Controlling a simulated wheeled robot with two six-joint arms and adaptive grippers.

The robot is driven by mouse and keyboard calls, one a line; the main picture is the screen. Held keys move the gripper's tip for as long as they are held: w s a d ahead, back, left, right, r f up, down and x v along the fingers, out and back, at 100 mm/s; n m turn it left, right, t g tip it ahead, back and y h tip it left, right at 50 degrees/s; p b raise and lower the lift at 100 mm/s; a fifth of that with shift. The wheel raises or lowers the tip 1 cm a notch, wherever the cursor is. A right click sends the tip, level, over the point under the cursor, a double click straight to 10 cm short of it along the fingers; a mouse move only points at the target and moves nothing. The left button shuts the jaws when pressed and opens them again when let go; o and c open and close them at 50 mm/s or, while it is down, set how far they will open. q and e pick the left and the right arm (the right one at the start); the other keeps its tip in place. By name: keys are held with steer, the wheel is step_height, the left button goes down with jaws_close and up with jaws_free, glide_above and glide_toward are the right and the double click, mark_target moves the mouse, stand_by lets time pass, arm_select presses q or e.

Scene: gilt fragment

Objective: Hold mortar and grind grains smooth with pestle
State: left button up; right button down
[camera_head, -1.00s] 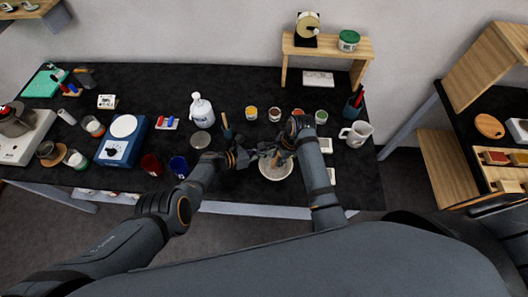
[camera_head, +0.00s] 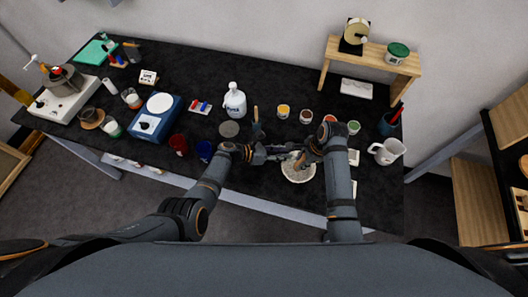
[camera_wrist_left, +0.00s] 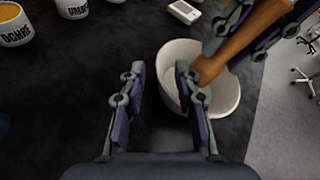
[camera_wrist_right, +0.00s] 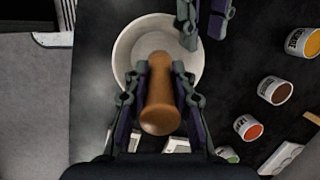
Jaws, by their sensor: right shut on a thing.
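The white mortar (camera_head: 299,176) stands near the table's front edge; its bowl shows in the right wrist view (camera_wrist_right: 125,55) and left wrist view (camera_wrist_left: 228,98). My right gripper (camera_wrist_right: 160,78) is shut on the brown wooden pestle (camera_wrist_right: 160,112), whose lower end is inside the bowl. The pestle also crosses the left wrist view (camera_wrist_left: 238,46). My left gripper (camera_wrist_left: 158,80) is open at the mortar's left side. One finger overlaps the near rim in view, the other is outside; I cannot tell whether they touch it. The grains are not clearly visible.
Small labelled pots, including an ochre one (camera_head: 283,111), stand behind the mortar. A wooden shelf (camera_head: 373,58) stands at the back.

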steer(key=shift+r, duration=0.65)
arm_select(q)
steer(key=v, duration=0.9)
arm_select(e)
steer(key=shift+r, duration=3.4)
